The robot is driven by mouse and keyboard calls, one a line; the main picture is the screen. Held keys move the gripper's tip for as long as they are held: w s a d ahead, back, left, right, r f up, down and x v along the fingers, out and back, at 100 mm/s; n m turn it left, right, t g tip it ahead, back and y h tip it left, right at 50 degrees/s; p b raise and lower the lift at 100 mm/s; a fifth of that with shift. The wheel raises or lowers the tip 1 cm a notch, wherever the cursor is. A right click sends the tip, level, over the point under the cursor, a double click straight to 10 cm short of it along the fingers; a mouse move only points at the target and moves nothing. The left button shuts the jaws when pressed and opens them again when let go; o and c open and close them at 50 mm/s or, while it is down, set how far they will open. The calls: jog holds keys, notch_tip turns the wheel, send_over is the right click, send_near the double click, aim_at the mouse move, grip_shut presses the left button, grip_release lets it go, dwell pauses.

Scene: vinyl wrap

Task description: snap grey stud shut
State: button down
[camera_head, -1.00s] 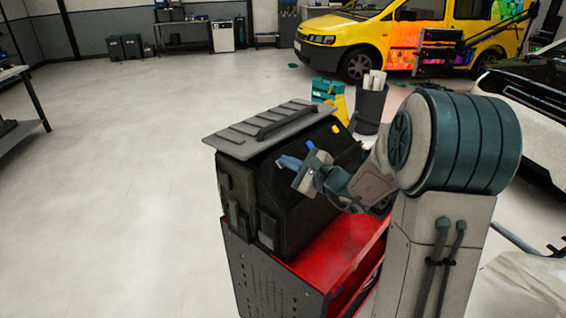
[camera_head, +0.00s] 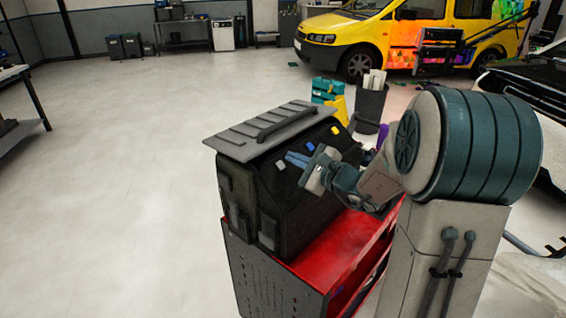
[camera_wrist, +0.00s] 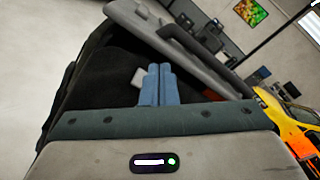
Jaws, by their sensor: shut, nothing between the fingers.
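The grey stud (camera_head: 280,166) is a small light tab on the sloping dark front of a black case (camera_head: 300,190) with a grey ribbed lid (camera_head: 265,130). My gripper (camera_head: 289,157) is shut and empty, with its blue fingers pointing at the case front just above and right of the grey stud. In the wrist view the grey stud (camera_wrist: 139,77) shows just left of the shut fingertips (camera_wrist: 159,67). The fingers seem apart from it, though the exact gap is hard to tell. Whether the stud is snapped is too small to tell.
A blue stud (camera_head: 309,146) and a yellow stud (camera_head: 336,129) sit further up the same front. The case stands on a red cart (camera_head: 325,250). A dark bin (camera_head: 370,105) with rolls stands behind. The floor at left is clear.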

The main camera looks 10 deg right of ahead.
jog(key=s+r, duration=0.1)
jog(key=s+d+r+p, duration=0.1)
jog(key=shift+d+r, duration=0.2)
jog(key=shift+r, duration=0.2)
jog(key=s+a+f+n+g, duration=0.3)
jog(key=s+a+n+g, duration=0.7)
jog(key=s, duration=0.4)
jog(key=s+d+f+n+h, duration=0.2)
jog(key=s+d+n+h, duration=0.6)
jog(key=s, duration=0.4)
jog(key=shift+s+d+f+n+g+h, duration=0.15)
jog(key=shift+d+n+g+h, duration=0.15)
jog(key=shift+n+h, duration=0.75)
